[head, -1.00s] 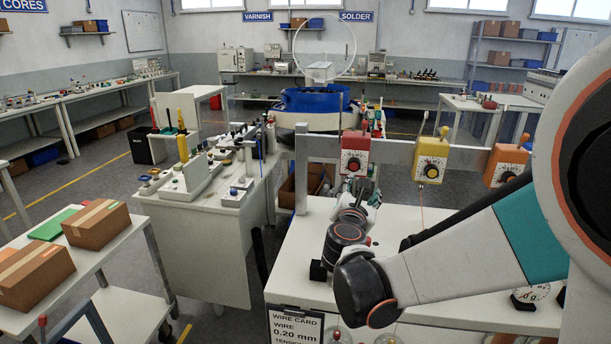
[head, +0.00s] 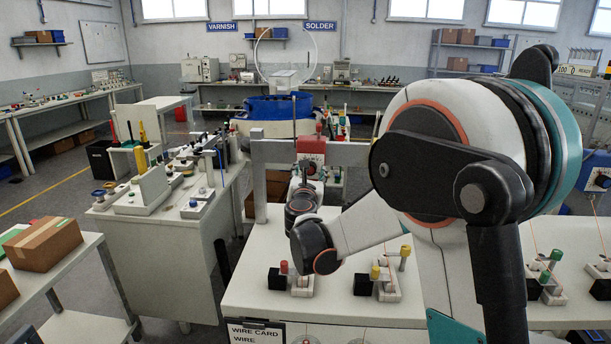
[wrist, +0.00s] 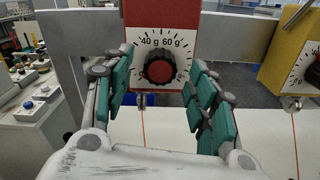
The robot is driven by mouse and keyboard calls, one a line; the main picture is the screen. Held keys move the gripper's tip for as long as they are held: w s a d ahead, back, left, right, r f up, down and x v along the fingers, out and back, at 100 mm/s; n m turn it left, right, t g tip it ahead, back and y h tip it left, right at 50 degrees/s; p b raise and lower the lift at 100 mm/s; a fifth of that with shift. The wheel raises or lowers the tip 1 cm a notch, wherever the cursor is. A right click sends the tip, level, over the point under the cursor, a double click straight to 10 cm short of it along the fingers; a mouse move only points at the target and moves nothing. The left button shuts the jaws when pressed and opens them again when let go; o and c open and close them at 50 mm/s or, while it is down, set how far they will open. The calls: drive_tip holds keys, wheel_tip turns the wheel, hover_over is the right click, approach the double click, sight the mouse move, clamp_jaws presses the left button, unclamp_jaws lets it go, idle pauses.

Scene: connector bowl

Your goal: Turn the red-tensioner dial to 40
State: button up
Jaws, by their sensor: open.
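The red tensioner (head: 311,146) hangs on the grey rail above the white bench in the head view, partly hidden by my arm. In the wrist view the red tensioner (wrist: 166,12) shows a white scale with "40 g" and "60 g" above its dial, a red-faced knob with a black ribbed rim (wrist: 160,68). My gripper (wrist: 163,92) is open, with one teal-padded finger to the left of the dial and one to the right. The fingers look apart from the knob. The knob's pointer mark is too small to read. My gripper's fingers are not clear in the head view.
A yellow tensioner (wrist: 295,50) hangs to the right on the same grey rail (wrist: 235,35). Below, the white bench (head: 250,265) carries small red-topped and yellow-topped fittings (head: 380,275). A side table with cardboard boxes (head: 45,243) stands at the left.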

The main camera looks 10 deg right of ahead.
drive_tip(key=shift+x, duration=1.15)
drive_tip(key=c, duration=1.1)
drive_tip(key=shift+o, duration=0.2)
drive_tip(key=shift+m, duration=0.3)
